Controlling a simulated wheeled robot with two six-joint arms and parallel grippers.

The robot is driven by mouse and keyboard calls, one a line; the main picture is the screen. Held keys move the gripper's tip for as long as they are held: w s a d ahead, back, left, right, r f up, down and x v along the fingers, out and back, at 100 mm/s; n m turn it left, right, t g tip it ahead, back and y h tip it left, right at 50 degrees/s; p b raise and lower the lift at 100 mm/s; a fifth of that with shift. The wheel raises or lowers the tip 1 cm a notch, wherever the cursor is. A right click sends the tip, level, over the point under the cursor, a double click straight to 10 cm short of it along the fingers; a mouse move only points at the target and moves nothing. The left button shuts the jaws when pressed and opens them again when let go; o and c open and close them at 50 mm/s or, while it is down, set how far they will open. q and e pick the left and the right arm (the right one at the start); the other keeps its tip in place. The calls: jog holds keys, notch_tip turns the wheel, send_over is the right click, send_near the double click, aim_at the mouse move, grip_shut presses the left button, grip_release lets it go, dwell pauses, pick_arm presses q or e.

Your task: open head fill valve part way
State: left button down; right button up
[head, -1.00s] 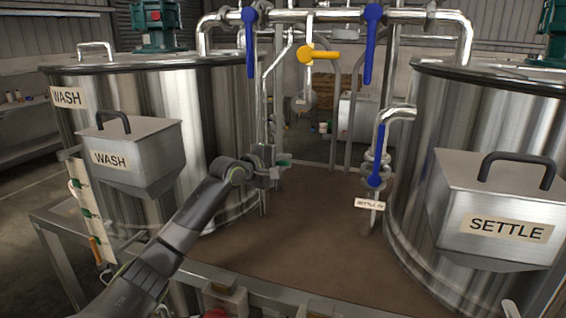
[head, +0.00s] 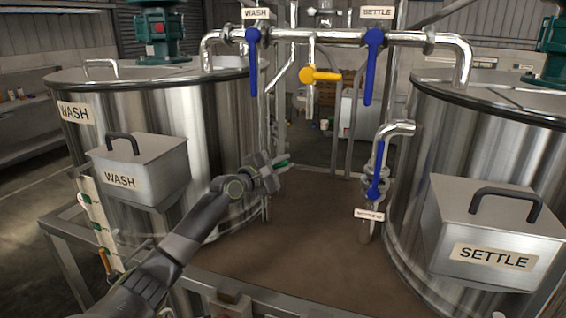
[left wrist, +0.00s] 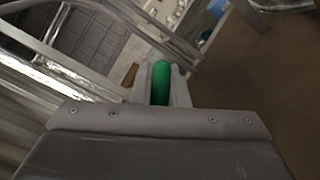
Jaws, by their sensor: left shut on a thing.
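My left gripper (head: 270,172) is in the gap between the two tanks, beside the wash tank's right side. It is shut on a green handle (head: 281,164). In the left wrist view the green handle (left wrist: 161,83) lies between the fingers. What it joins to is mostly hidden by the gripper. A yellow lever (head: 322,76) hangs below the overhead pipe and points right. No label marks any handle as the head fill valve. My right gripper is not in view.
Blue levers labelled WASH (head: 253,62) and SETTLE (head: 373,67) hang down from the overhead pipe (head: 340,38). Another blue lever (head: 381,165) stands by the settle tank (head: 408,190). The wash tank (head: 215,105) is at left. The brown deck (head: 310,220) between them is clear.

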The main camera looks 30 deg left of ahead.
aim_at(277, 166)
pick_arm(q)
jog(key=shift+r, duration=0.25)
jog(key=c, duration=1.7)
grip_release()
jog(key=o, duration=0.3)
jog(key=shift+w+f, duration=0.2)
jog(key=shift+s+a+f, duration=0.1)
jog(key=shift+s+a, duration=0.15)
jog(key=shift+s, duration=1)
jog(key=shift+s+a+r, duration=0.1)
jog(key=shift+s+a, duration=0.1)
jog(key=shift+s, duration=1)
jog(key=shift+s+a+f, duration=0.1)
jog(key=shift+s+a, duration=0.15)
jog(key=shift+s, duration=1)
